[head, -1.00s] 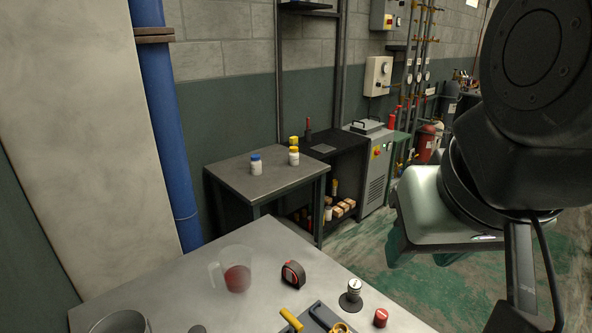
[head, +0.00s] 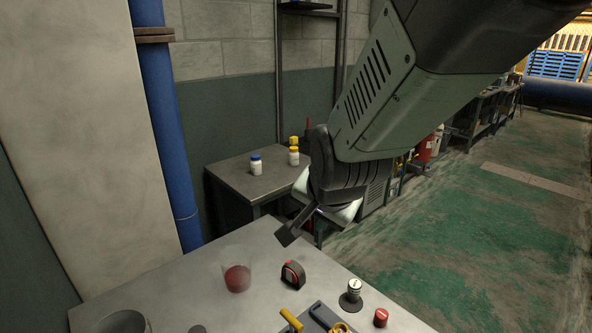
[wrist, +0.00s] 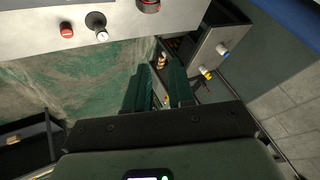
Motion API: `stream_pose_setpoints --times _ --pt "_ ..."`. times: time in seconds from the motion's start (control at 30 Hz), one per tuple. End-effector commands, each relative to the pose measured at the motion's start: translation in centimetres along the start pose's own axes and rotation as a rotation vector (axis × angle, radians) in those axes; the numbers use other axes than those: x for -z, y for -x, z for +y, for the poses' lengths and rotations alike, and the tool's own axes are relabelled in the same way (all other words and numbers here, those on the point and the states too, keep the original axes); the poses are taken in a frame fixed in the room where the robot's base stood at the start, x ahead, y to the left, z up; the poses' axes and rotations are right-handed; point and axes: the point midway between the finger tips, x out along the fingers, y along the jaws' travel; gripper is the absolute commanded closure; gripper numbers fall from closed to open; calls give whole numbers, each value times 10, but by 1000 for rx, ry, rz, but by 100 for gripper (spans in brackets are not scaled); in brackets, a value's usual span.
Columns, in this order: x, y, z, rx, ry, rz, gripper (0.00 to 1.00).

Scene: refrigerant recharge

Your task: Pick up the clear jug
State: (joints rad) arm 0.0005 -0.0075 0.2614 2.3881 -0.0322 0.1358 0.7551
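The clear jug (head: 237,278) stands on the near metal table, left of the tape measure. It is see-through, with something red showing low in it; its edges are faint. My gripper (head: 290,233) is above the table's far edge, up and to the right of the jug, and apart from it. In the wrist view, my gripper (wrist: 159,88) has its two dark fingers spread with an empty gap between them. The jug is not in the wrist view.
On the near table (head: 180,295) are a tape measure (head: 293,274), a gauge (head: 351,297), a red cap (head: 381,317), yellow-handled tools (head: 291,319) and a metal pot (head: 122,322). A side table (head: 232,180) behind holds bottles (head: 256,165). A blue pipe (head: 163,120) stands at left.

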Motion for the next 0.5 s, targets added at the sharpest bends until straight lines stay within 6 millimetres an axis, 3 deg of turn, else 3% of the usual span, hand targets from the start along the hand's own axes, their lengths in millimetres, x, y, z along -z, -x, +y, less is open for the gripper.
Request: stream_pose_setpoints --times 0.03,0.2,0.5 --pt "-8 -27 -8 26 -65 -25 77" --pt "-38 -99 -39 153 -342 -91 77" --pt "-114 -196 -80 351 -975 -285 77"
